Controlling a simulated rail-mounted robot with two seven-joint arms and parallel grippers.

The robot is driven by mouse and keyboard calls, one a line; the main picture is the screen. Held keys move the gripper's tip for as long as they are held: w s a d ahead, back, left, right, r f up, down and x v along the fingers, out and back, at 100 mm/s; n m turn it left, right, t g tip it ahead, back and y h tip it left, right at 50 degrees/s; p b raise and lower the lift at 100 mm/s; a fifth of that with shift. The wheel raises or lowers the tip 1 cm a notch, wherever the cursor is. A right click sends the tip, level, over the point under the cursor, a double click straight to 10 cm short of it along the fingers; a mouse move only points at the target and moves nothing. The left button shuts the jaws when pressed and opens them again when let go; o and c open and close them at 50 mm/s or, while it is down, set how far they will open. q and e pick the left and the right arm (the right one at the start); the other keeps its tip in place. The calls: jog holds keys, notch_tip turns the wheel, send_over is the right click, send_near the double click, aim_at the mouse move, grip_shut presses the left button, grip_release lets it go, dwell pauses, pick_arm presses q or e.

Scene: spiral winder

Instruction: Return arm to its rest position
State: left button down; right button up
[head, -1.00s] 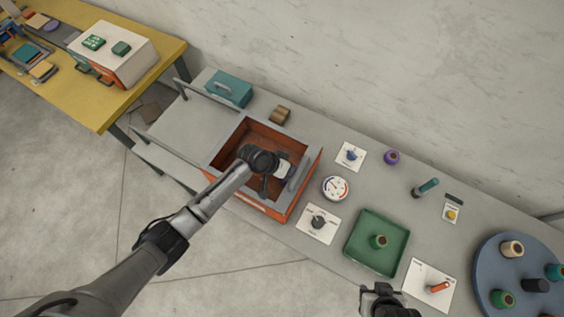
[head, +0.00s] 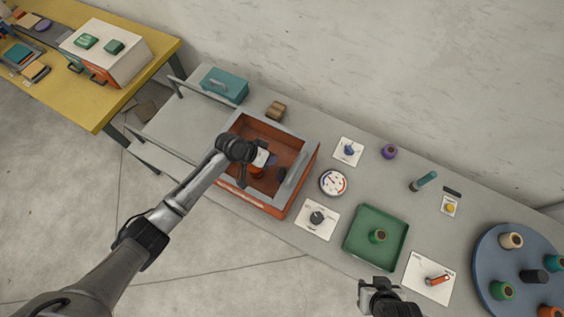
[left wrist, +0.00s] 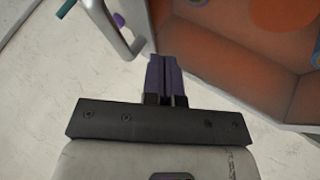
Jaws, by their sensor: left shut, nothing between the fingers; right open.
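My left arm reaches in from the lower left. My left gripper (head: 281,174) is over the orange-walled box (head: 287,207) with a grey rim. Its dark fingers (left wrist: 165,72) are shut and empty in the left wrist view, with the box's orange inner wall (left wrist: 225,50) beside them. An orange round piece (head: 256,172) shows inside the box, partly hidden by my gripper. My right gripper (head: 366,284) is at the bottom edge, open and partly cut off, below the green tray (head: 350,249).
A grey bench holds a teal case (head: 224,86), a brown spool (head: 276,110), a dial (head: 333,183), knobs on cards, a purple ring (head: 389,151) and a blue turntable (head: 490,270) with several spools. A yellow table (head: 98,117) stands at the left. Bare bench lies left of the box.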

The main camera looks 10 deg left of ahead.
pick_arm(q)
jog(key=v, duration=0.6)
jog(key=shift+s+a+r, duration=0.2)
jog(key=shift+a+r, duration=0.05)
jog(key=s+a+r+t+y, duration=0.2)
jog(key=r+y, duration=0.1)
jog(key=r, duration=0.3)
jog(key=s+a+r+t+y, duration=0.2)
jog(key=s+r+t+y, duration=0.15)
jog(key=r, duration=0.25)
jog(key=s+f+n+g, duration=0.1)
jog(key=s+f+g, duration=0.3)
jog(key=s, duration=0.8)
jog(key=s+f+n+g, duration=0.1)
jog(key=s+f+g, duration=0.1)
jog(key=s+f, duration=0.75)
jog(key=w+d+p+v, duration=0.1)
jog(key=w+p+v, duration=0.1)
jog(key=p+v, duration=1.3)
notch_tip(320, 180, up, 3)
jog(key=shift+a+t, duration=0.25)
jog(key=shift+t, duration=0.1)
jog(key=shift+y, duration=0.25)
